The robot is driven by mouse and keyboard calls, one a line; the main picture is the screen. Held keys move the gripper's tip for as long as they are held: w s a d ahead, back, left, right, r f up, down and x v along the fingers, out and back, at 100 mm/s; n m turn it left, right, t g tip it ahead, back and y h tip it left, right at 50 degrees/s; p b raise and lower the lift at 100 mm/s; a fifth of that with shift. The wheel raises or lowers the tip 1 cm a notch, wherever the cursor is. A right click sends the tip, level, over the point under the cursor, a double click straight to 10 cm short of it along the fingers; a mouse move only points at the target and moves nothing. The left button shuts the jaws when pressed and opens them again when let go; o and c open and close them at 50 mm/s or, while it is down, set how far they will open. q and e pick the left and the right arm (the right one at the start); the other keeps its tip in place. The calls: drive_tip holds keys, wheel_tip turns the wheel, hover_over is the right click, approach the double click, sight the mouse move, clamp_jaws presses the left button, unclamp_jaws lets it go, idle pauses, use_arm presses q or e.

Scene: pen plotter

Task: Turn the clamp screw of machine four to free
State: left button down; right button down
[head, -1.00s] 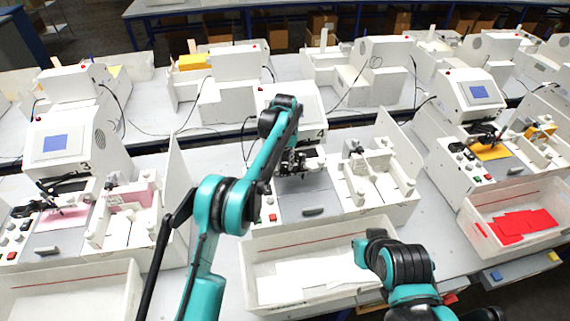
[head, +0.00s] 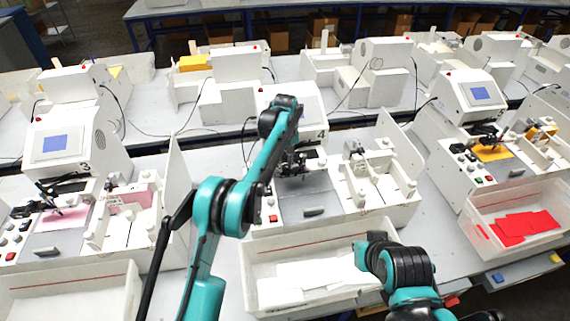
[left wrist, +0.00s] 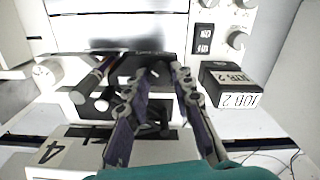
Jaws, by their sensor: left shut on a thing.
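Machine four (head: 290,100) stands in the middle of the head view, with a "4" on its front. It also shows upside down in the left wrist view, with its label (left wrist: 50,150) at the lower left. My left gripper (head: 290,165) reaches under the machine's head to its pen carriage. My right gripper is not visible.
A dark pen-like rod (left wrist: 95,77) and a white knob (left wrist: 48,72) lie left of the fingers. A block marked "JOB 2" (left wrist: 240,99) is close on the right. A tray of white sheets (head: 250,285) stands before the machine. Machine three (head: 60,140) is left.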

sight(285, 166)
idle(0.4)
use_arm(q)
drive_tip(key=c, duration=1.3)
unclamp_jaws()
wheel_tip(285, 166, up, 12)
